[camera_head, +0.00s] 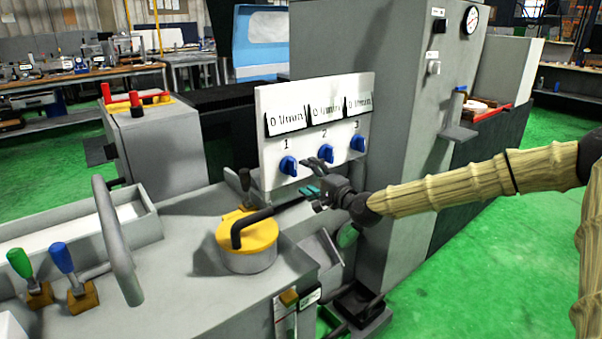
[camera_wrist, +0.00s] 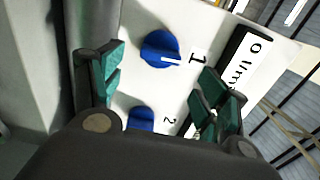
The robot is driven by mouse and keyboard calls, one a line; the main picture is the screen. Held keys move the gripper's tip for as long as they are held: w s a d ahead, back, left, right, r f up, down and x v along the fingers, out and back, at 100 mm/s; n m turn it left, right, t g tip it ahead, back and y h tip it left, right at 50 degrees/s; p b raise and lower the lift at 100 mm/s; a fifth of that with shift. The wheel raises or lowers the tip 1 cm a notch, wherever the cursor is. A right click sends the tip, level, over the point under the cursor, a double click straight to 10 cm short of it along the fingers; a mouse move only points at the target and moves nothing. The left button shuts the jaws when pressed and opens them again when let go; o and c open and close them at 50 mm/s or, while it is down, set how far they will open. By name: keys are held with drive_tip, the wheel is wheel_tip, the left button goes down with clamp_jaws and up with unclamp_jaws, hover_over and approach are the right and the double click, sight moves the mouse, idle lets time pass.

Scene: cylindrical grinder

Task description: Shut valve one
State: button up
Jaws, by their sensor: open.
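The valve panel (camera_head: 312,130) is white, with three blue knobs under labels 1, 2 and 3. The valve one knob (camera_head: 288,166) is the leftmost. In the wrist view this knob (camera_wrist: 160,48) sits beside its label 1, with a pale mark on the label side. My gripper (camera_head: 313,179) is open and empty, in front of the panel, just right of and below knob one. In the wrist view its green fingers (camera_wrist: 160,88) are spread, with knob one between and beyond them. I see no contact with it.
The valve two knob (camera_head: 326,153) and valve three knob (camera_head: 357,143) are close by on the right. The displays above appear to read 0 l/min. A yellow-lidded pot (camera_head: 247,235) with a black handle and a dark lever (camera_head: 245,180) stand below left.

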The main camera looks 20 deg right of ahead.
drive_tip(key=shift+v, duration=2.45)
